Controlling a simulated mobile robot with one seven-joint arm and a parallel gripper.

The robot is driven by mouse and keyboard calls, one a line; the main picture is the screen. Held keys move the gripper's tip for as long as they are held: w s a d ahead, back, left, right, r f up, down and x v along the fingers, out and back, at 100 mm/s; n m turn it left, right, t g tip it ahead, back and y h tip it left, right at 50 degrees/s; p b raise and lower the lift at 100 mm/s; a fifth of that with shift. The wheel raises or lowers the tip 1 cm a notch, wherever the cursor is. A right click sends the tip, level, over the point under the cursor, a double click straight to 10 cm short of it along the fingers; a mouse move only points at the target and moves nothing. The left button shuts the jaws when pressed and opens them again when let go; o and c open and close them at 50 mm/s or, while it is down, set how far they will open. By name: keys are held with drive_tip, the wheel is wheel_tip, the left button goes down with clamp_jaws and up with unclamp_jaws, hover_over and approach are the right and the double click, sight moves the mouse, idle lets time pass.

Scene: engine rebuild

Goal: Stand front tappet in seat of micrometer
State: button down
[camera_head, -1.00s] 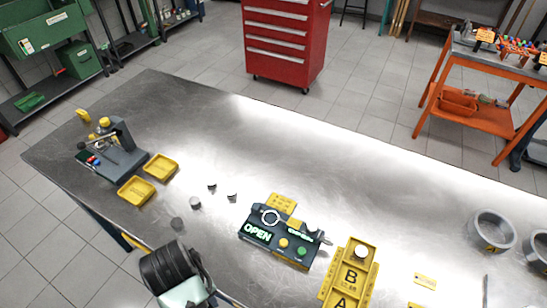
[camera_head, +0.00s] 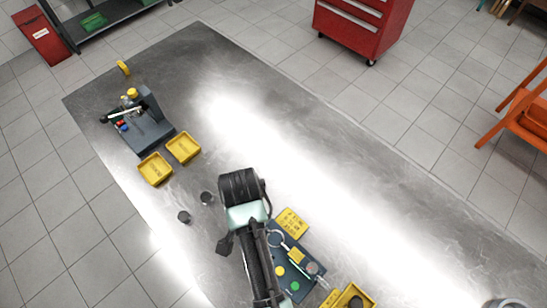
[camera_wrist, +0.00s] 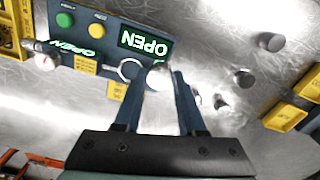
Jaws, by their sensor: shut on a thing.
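My gripper (camera_wrist: 158,100) is shut on a pale silvery tappet (camera_wrist: 158,77), seen between the fingertips in the wrist view. The micrometer (camera_wrist: 108,47) is a dark block with a lit OPEN display, green and yellow buttons and a pale ring (camera_wrist: 130,68). The held tappet appears just beside the ring; I cannot tell whether it touches the seat. In the head view the micrometer (camera_head: 290,262) is partly covered by my arm, and the fingertips and tappet are hidden.
Dark cylinders stand on the steel bench (camera_head: 330,190), including one (camera_head: 184,216) left of my arm. Two yellow trays (camera_head: 155,168) lie beside a grey bench instrument (camera_head: 148,128). A yellow lettered holder (camera_head: 350,297) is at the bottom edge.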

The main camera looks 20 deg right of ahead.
drive_tip(key=s+d+r+m+p, duration=0.1)
drive_tip(key=s+d+m+p, duration=0.3)
drive_tip(key=m, duration=0.8)
drive_tip(key=shift+w+d+f+b, duration=0.25)
drive_tip(key=shift+f+b, duration=0.5)
drive_tip(key=shift+f, duration=0.25)
drive_tip(key=shift+w+d+f+b, duration=0.15)
drive_tip(key=shift+w+f+b, duration=0.05)
drive_tip(key=shift+f+b, duration=0.65)
drive_tip(key=shift+w+d+f+b, duration=0.25)
drive_tip(key=shift+f+b, duration=0.4)
drive_tip(key=shift+f, duration=0.45)
drive_tip(key=shift+c, duration=2.1)
unclamp_jaws()
drive_tip(key=shift+r, duration=0.1)
wheel_tip(320, 180, up, 13)
